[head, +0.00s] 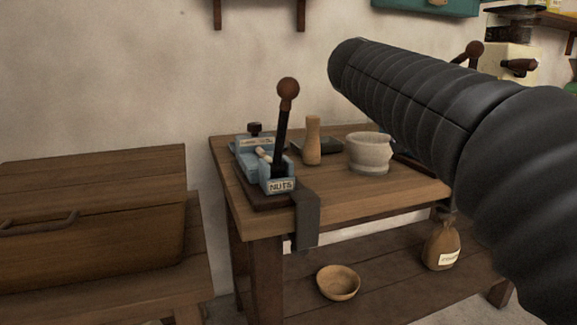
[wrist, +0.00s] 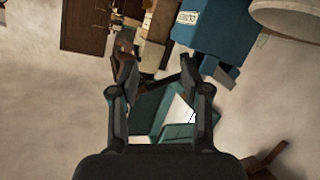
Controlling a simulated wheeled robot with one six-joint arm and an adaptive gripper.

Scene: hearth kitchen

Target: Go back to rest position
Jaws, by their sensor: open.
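My gripper (wrist: 158,95) shows in the wrist view with its two fingers spread apart and nothing between them. Beyond it are a teal thing with a pale panel, a blue box (wrist: 222,32) and some wooden pieces, all tilted in the picture. In the head view my dark ribbed arm reaches across the right side, and the gripper itself is out of that view.
A wooden table (head: 385,198) holds a blue lever device (head: 277,170) labelled NUTS, a wooden pestle (head: 313,140) and a stone mortar (head: 369,153). A bowl (head: 338,282) and a sack (head: 441,243) sit on its lower shelf. A wooden chest (head: 95,225) stands left.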

